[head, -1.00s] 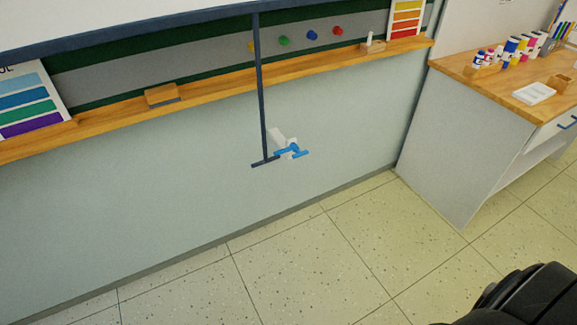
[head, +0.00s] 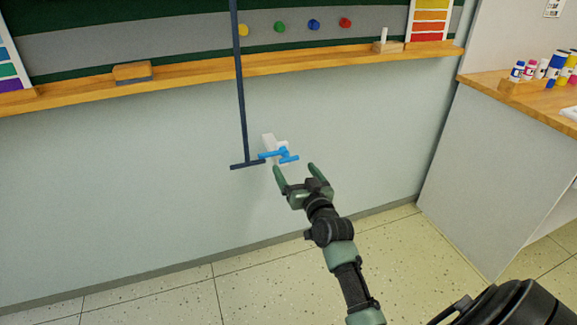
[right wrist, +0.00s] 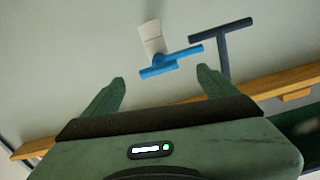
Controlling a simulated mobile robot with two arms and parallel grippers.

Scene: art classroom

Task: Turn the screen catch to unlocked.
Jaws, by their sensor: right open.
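The screen catch is a blue T-shaped handle (head: 281,155) on a white wall mount (head: 269,142), below the wooden ledge. Beside it hangs the dark blue pull bar (head: 247,164) at the end of a long rod. My right gripper (head: 296,168) is open and empty, just below and right of the catch in the head view. In the right wrist view the blue handle (right wrist: 171,61) lies beyond and between the open fingertips (right wrist: 160,74), apart from them. The pull bar (right wrist: 221,31) is to its right there. My left gripper is not in view.
The wooden ledge (head: 190,73) runs along the wall above the catch, carrying an eraser (head: 132,73). A desk (head: 470,165) with paint bottles stands at the right.

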